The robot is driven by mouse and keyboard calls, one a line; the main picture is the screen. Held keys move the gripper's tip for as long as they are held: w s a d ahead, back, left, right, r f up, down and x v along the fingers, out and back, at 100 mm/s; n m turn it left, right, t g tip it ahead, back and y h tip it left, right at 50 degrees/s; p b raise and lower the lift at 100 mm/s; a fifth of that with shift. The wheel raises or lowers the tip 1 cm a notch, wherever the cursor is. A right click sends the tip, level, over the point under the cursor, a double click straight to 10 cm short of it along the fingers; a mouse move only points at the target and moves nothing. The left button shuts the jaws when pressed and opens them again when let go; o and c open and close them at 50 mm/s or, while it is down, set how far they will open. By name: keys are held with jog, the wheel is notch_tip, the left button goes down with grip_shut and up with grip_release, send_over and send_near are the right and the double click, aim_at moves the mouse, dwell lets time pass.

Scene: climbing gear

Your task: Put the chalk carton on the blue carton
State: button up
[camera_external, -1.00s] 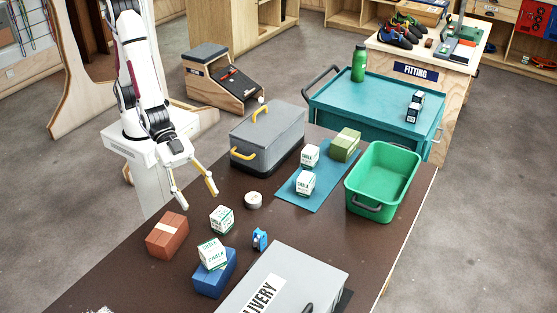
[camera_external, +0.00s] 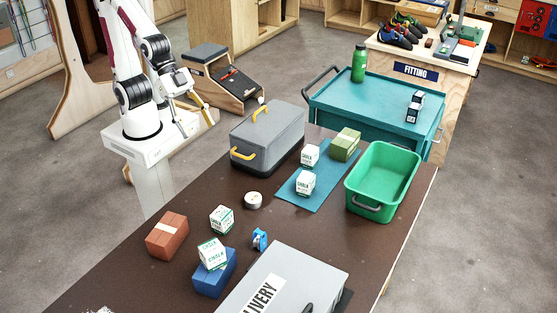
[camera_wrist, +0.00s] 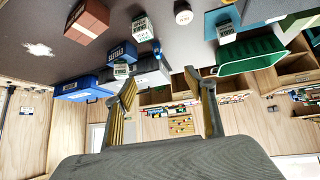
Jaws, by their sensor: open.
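A white chalk carton with green lettering (camera_external: 212,254) rests on top of the blue carton (camera_external: 213,279) near the front of the dark table. A second chalk carton (camera_external: 221,219) stands on the table just behind them. Two more, a nearer one (camera_external: 305,183) and a farther one (camera_external: 310,155), stand on the blue mat (camera_external: 322,189). My gripper (camera_external: 194,115) is open and empty, raised near my base and clear of the table's left edge. In the wrist view its spread fingers (camera_wrist: 161,79) hold nothing; the blue carton (camera_wrist: 122,51) also shows there.
A red-brown carton (camera_external: 167,236), a round white tin (camera_external: 253,200) and a small blue item (camera_external: 260,239) are on the table. A grey toolbox (camera_external: 267,137), olive carton (camera_external: 345,144), green bin (camera_external: 382,178) and grey delivery case (camera_external: 290,286) surround the open middle.

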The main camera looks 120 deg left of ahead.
jog(key=s+a+n+g+y, duration=0.1)
jog(key=s+a, duration=0.3)
jog(key=s, duration=0.5)
jog(key=s+a+r+n+g+y, duration=0.1)
jog(key=s+a, duration=0.4)
jog(key=s, duration=0.4)
jog(key=shift+s+a+r+g, duration=0.25)
jog(key=shift+g, duration=0.15)
